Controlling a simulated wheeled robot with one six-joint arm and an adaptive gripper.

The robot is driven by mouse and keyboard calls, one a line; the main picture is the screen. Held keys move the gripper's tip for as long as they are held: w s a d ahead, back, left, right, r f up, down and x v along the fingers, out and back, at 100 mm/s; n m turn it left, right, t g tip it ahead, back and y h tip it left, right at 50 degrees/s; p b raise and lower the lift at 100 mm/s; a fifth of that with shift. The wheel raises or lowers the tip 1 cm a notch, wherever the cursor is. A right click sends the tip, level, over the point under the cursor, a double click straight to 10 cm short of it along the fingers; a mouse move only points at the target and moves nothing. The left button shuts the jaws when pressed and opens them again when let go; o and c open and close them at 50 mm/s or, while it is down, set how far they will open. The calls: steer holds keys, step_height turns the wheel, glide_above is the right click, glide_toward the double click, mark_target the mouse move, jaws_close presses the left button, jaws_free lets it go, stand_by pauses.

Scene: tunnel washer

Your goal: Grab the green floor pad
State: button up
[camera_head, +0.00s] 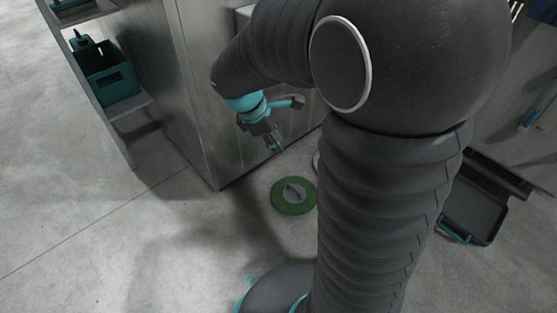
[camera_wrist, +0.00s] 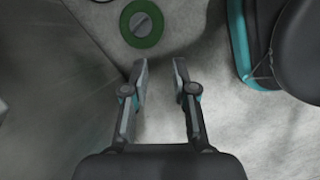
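The green floor pad (camera_head: 279,204) is a round green disc with a grey knob-like grip (camera_head: 294,192) at its centre. It lies flat on the concrete floor near the corner of a metal cabinet. In the wrist view the pad (camera_wrist: 156,37) shows at the top, beyond my fingertips and a little left of the gap between them. My gripper (camera_head: 272,148) is above the floor, up and left of the pad in the head view, and apart from it. In the wrist view my gripper (camera_wrist: 160,75) is open with nothing between its fingers.
The metal cabinet (camera_head: 205,110) stands close to my gripper. A shelf (camera_head: 128,106) with a teal crate (camera_head: 112,84) is at the upper left. A dark tray (camera_head: 482,200) lies at the right. The floor left of the pad is clear.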

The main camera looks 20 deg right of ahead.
steer(key=w+f+n+g+h, duration=0.1)
steer(key=w+f+n+h, duration=0.1)
steer(key=w+f+n, duration=0.6)
steer(key=n+h, duration=0.5)
steer(key=n, duration=1.1)
glide_above(293, 195)
steer(key=a, duration=1.1)
step_height(293, 195, down, 28)
steer(key=f, duration=0.1)
steer(key=x, duration=1.2)
steer(key=shift+w+d+b, duration=0.2)
steer(key=shift+d+b, duration=0.2)
steer(key=shift+d, duration=0.05)
jaws_close()
